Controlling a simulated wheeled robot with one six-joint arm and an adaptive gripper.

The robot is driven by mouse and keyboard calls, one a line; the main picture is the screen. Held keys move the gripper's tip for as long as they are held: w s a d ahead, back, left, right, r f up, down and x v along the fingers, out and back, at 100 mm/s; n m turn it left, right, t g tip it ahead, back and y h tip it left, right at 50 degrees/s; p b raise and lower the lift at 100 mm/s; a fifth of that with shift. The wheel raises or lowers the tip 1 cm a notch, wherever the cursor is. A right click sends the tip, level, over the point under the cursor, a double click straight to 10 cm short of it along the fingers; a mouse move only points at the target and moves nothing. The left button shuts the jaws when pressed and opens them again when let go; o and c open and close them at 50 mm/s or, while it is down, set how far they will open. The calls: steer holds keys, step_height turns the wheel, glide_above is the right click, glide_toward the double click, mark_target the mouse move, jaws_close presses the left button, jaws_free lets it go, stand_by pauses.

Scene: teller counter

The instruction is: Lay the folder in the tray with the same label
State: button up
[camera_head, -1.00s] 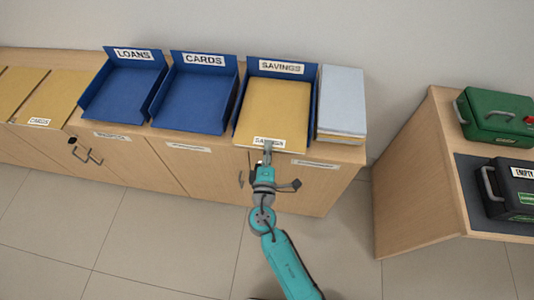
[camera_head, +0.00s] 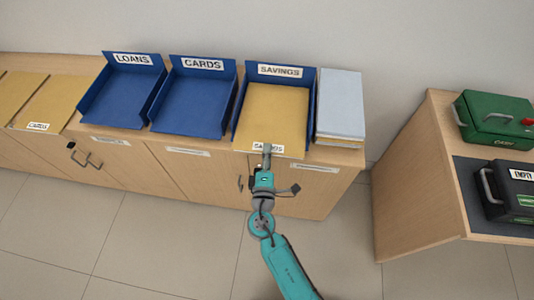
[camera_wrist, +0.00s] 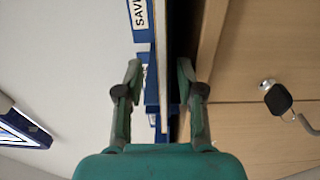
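The yellow folder labelled SAVINGS (camera_head: 272,115) lies in the blue tray labelled SAVINGS (camera_head: 312,92), with its front label edge at the tray's open front. My gripper (camera_head: 267,150) is at that front edge. In the wrist view, my gripper (camera_wrist: 159,75) has its fingers spread on either side of the folder's thin edge (camera_wrist: 161,40), with gaps showing; it looks open. The SAVINGS tray's label (camera_wrist: 139,12) is partly seen there. The LOANS tray (camera_head: 122,98) and CARDS tray (camera_head: 193,103) stand empty to the left.
A yellow CARDS folder (camera_head: 50,105) and another folder (camera_head: 18,90) lie at the counter's left. A paper stack (camera_head: 340,103) stands close right of the SAVINGS tray. A separate right-hand counter holds a green cash box (camera_head: 495,118) and a black box (camera_head: 515,188).

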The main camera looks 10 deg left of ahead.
steer(key=s, duration=1.2)
steer(key=shift+d, duration=0.25)
steer(key=shift+f, duration=0.1)
steer(key=s+d+f+m+g, duration=0.2)
steer(key=s+d+f, duration=0.25)
steer(key=d, duration=0.25)
steer(key=s+d+f+m+g, duration=0.2)
steer(key=s+d+f, duration=0.1)
steer(key=s+d, duration=0.3)
steer(key=s+d+r+m+g+y, duration=0.1)
steer(key=s+d+r+m, duration=0.2)
steer(key=s+d+m, duration=0.5)
steer(key=s+d+r+m+t+h, duration=0.1)
steer(key=s+d+r+m+h, duration=0.1)
steer(key=s+r+m, duration=0.4)
steer(key=s+r, duration=0.5)
steer(key=r, duration=0.3)
steer(key=shift+r+m+t, duration=0.3)
steer(key=shift+r, duration=0.1)
